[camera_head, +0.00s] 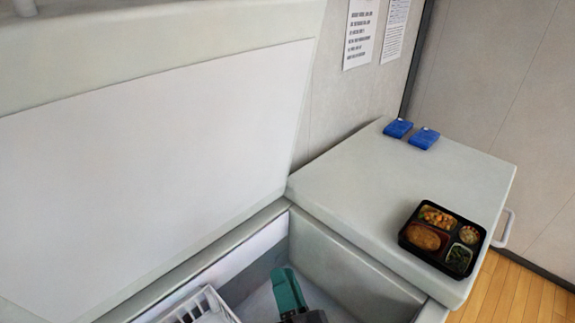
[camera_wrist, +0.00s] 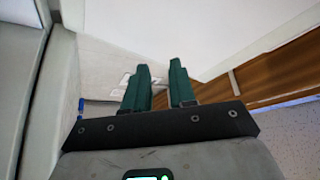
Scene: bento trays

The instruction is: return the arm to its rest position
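My gripper (camera_head: 287,288) shows at the bottom of the head view, in the open well of the white chest (camera_head: 350,267). Its green fingertips also show in the wrist view (camera_wrist: 159,64), with a clear gap between them. It is open and nothing is held in it. Most of my arm is out of the head view. The wrist view faces a grey wall, a white panel and a brown wooden strip.
A white wire basket (camera_head: 208,306) stands in the well, left of my gripper. A raised white lid (camera_head: 150,150) fills the left. On the flat top (camera_head: 370,185) at right are a filled bento tray (camera_head: 403,240) and two blue packs (camera_head: 398,128).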

